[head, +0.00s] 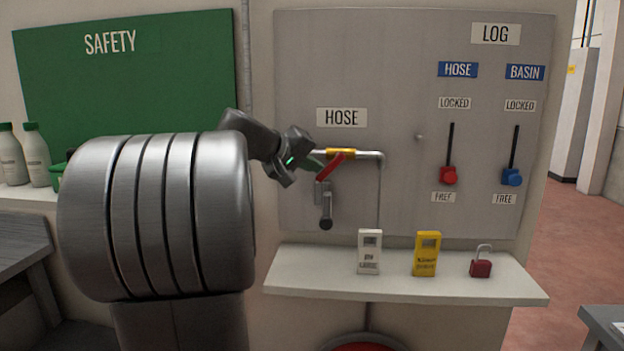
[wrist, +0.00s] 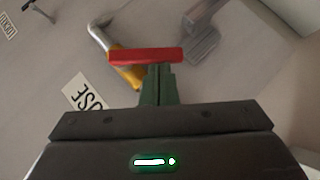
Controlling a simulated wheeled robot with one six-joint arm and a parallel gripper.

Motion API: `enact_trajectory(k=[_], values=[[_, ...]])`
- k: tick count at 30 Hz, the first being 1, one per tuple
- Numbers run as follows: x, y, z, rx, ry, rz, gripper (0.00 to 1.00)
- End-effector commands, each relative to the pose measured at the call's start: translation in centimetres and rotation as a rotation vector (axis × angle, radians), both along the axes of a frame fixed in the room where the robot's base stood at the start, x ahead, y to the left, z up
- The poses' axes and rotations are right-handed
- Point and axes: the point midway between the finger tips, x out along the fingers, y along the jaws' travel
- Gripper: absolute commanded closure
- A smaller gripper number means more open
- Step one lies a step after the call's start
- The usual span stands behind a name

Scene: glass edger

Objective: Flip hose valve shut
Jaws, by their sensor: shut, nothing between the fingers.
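The hose valve has a yellow body (head: 341,153) on a silver pipe under the HOSE sign, with a red lever handle (head: 329,168). In the head view the lever slants down and to the left from the body. My gripper (head: 312,163) is at the lever from the left, its fingertips close to it. In the wrist view my gripper's closed green fingers (wrist: 158,85) end right at the red lever (wrist: 145,55), which crosses in front of the tips. Nothing is between the fingers. I cannot tell whether the tips touch the lever. The yellow body (wrist: 122,75) shows behind it.
A grey latch with a dark knob (head: 325,223) hangs just below the valve. A shelf (head: 400,289) below holds a white tag (head: 369,252), a yellow tag (head: 426,254) and a red padlock (head: 481,266). Red (head: 449,175) and blue (head: 512,178) sliders are at right.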

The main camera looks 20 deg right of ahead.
Motion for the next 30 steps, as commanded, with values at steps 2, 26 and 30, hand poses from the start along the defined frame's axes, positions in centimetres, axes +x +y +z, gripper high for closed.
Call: enact_trajectory(k=[2, 26, 30], values=[[0.0, -0.1, -1.5, -0.066, 0.033, 0.0, 1.0], [-0.9, -1.9, -3.7, -0.543, 0.262, -0.001, 1.0], [-1.0, -2.1, -3.8, -0.542, 0.262, -0.001, 1.0]])
